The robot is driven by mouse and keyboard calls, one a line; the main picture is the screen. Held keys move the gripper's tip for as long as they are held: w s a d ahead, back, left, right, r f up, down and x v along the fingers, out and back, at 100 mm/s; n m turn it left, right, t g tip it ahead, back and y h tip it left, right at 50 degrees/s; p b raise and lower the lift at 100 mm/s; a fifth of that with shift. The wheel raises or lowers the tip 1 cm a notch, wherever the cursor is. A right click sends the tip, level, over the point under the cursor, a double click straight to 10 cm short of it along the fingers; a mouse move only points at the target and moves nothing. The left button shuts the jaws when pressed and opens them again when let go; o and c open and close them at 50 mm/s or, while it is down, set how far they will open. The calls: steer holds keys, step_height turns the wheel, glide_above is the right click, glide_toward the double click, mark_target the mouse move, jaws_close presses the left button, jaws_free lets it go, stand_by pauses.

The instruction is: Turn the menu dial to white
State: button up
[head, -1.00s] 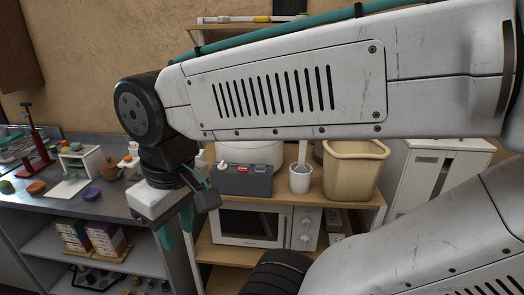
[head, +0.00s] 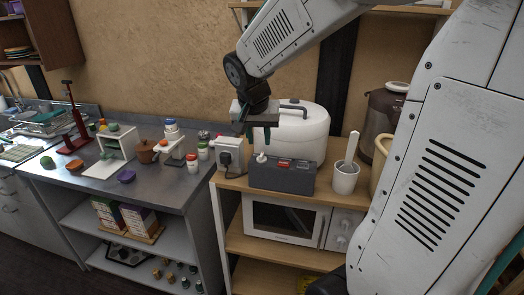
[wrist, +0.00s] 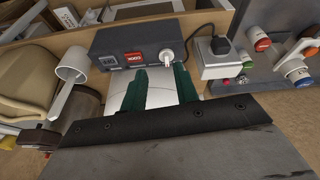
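A dark grey control box (head: 283,175) sits on the wooden shelf in front of a white rounded cooker (head: 305,128). It carries a red label or display and a white knob (head: 262,158) at its left end. In the wrist view the box (wrist: 112,45) shows its red panel (wrist: 133,58) and the white knob (wrist: 166,57), which I take for the menu dial. My gripper (head: 257,131) hangs above and behind the knob, by the cooker's left side. Its green fingers (wrist: 160,88) are apart, with nothing between them; the knob is beyond their tips. The dial's setting marks are too small to read.
A white socket box with a black plug (head: 229,155) stands left of the control box. A white cup with a utensil (head: 345,178) stands to its right. A microwave (head: 285,220) is below. Several small items crowd the grey counter (head: 165,195) at left.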

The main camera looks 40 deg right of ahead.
mark_target(262, 154)
steer(key=shift+m, duration=0.7)
steer(key=w+d+f, duration=0.1)
steer(key=f, duration=0.2)
steer(key=w+d+f, duration=0.2)
steer(key=f, duration=0.1)
steer(key=w+d+f, duration=0.1)
steer(key=w+f, duration=0.1)
steer(key=shift+w+d+f, duration=0.1)
steer(key=shift+d+f, duration=0.25)
steer(key=shift+f, duration=0.05)
jaws_close()
